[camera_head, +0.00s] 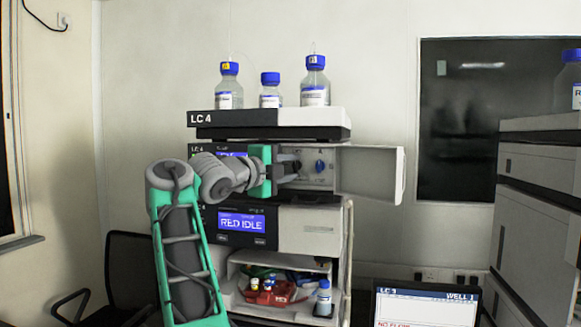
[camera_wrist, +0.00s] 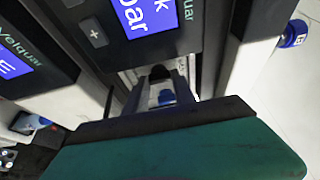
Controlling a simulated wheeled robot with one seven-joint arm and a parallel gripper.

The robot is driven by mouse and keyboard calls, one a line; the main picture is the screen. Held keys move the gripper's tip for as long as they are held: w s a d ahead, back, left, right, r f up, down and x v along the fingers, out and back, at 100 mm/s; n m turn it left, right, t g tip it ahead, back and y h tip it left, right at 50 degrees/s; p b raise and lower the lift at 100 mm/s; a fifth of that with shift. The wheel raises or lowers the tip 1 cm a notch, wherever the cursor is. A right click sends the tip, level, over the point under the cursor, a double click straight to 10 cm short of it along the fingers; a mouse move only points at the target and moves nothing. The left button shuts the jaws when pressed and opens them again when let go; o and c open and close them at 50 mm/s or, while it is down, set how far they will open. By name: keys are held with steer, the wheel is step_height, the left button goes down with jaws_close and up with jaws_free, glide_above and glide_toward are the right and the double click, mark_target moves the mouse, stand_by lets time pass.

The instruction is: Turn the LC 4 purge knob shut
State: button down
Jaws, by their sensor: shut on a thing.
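The LC 4 stack (camera_head: 240,119) stands in the middle of the head view. Its pump module door (camera_head: 369,172) is open to the right, baring a pale panel (camera_head: 318,180). My gripper (camera_head: 288,168) reaches in from the left and is shut on a dark knob (camera_head: 297,165) at the panel's left part. The fingers hide most of this knob, and its turn angle cannot be read. A blue knob (camera_head: 320,166) sits just to its right, apart from the fingers. In the wrist view, the dark knob (camera_wrist: 159,72) shows between my fingertips (camera_wrist: 160,88).
Bottles with blue caps (camera_head: 229,86) stand on top of the stack. An open lower bay (camera_head: 236,300) holds small bottles and a red tray. A laptop screen (camera_head: 428,305) and another stack (camera_head: 540,185) are at right.

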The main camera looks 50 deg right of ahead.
steer(key=c, duration=1.3)
jaws_free()
steer(key=a+b, duration=0.1)
steer(key=a, duration=0.7)
steer(key=shift+b, duration=0.35)
steer(key=shift+d, duration=0.1)
